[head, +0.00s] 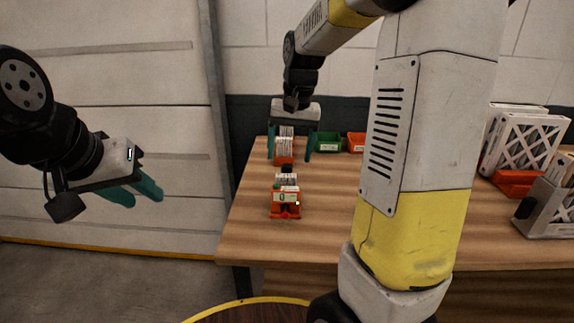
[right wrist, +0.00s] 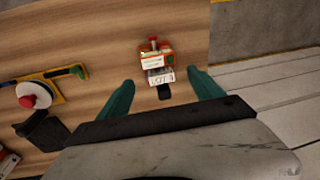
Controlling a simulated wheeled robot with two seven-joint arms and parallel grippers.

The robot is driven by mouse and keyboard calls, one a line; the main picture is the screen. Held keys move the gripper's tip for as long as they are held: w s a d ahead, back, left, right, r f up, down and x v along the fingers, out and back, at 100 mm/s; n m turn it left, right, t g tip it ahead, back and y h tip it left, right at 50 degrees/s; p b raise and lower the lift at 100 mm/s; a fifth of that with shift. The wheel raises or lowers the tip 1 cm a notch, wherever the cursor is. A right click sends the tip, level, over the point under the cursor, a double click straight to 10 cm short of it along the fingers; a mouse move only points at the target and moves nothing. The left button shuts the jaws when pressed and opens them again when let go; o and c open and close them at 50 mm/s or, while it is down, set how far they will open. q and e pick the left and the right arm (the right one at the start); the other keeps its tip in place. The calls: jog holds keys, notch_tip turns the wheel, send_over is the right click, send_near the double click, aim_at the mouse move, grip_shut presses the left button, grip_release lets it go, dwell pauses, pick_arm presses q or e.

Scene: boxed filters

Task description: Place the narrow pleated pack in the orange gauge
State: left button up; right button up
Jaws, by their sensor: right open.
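The orange gauge (head: 286,211) stands on the table in the head view, with a small display on its front. It also shows in the right wrist view (right wrist: 152,58). A white pleated pack (right wrist: 161,76) is at the gauge's far end; I cannot tell how well it is seated.
A green bin (head: 327,143) and an orange bin (head: 356,143) stand at the back. Large framed filters (head: 527,143) stand at the right. A red-knobbed white disc (right wrist: 34,95) lies in the right wrist view. My right arm hides the middle table; the front left is clear.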

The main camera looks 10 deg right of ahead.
jog(key=s+a+r+n+t, duration=0.1)
jog(key=s+r+t, duration=0.1)
jog(key=s, duration=0.7)
jog(key=s+a+r+n+t+y, duration=0.1)
jog(key=s+r+n+t, duration=0.1)
jog(key=s, duration=0.8)
jog(key=shift+s+r+t, duration=0.15)
jog(key=shift+r+t, duration=0.35)
jog(key=shift+r, duration=0.2)
